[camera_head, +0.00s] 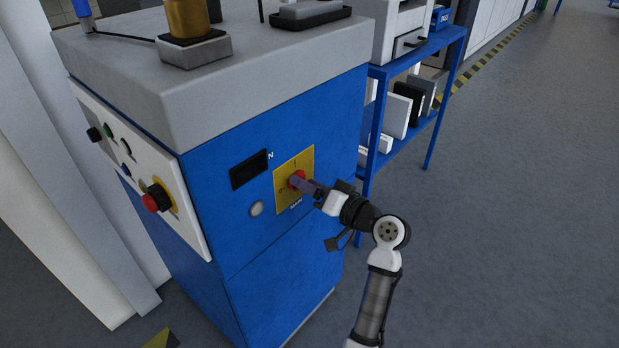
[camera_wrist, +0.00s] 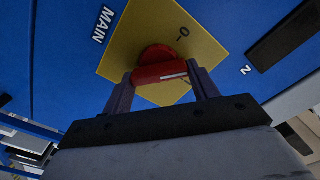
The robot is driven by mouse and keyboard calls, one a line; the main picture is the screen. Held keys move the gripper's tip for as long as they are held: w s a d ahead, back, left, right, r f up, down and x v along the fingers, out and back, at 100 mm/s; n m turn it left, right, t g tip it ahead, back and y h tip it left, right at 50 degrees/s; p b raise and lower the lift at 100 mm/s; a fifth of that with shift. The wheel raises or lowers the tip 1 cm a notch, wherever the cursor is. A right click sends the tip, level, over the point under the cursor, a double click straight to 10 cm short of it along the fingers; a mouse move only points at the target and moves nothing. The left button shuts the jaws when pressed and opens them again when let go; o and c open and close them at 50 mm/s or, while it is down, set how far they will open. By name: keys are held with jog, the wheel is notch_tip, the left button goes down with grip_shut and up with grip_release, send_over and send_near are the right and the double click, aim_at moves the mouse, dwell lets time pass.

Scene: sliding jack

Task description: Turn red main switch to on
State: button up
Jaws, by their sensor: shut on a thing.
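The red main switch (camera_head: 297,180) is a knob on a yellow square plate (camera_head: 283,189) on the front of the blue cabinet. My gripper (camera_head: 309,187) reaches it from the right and is shut on the knob. In the wrist view, the red knob (camera_wrist: 158,62) sits between the two fingers of my gripper (camera_wrist: 161,82), one finger on each side. A white line on the knob runs roughly sideways in that view, away from the MAIN lettering. The printed 0 lies above the knob there. The plate's lower part is hidden behind the fingers.
A black display (camera_head: 250,169) and a round light button (camera_head: 257,208) are left of the plate. A red emergency knob (camera_head: 156,198) sticks out of the side panel. A blue shelf (camera_head: 424,120) stands behind right. The floor at right is clear.

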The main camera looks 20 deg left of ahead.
jog(key=shift+w+f+m+p, duration=0.1)
jog(key=shift+f+m+p, duration=0.05)
jog(key=shift+m+p, duration=4.4)
jog(key=shift+m+b, duration=0.3)
jog(key=shift+m, duration=0.15)
jog(key=o, duration=1)
jog(key=shift+d, duration=0.1)
jog(key=b+v, duration=0.3)
jog(key=v, duration=1)
jog(key=shift+d+b, duration=0.35)
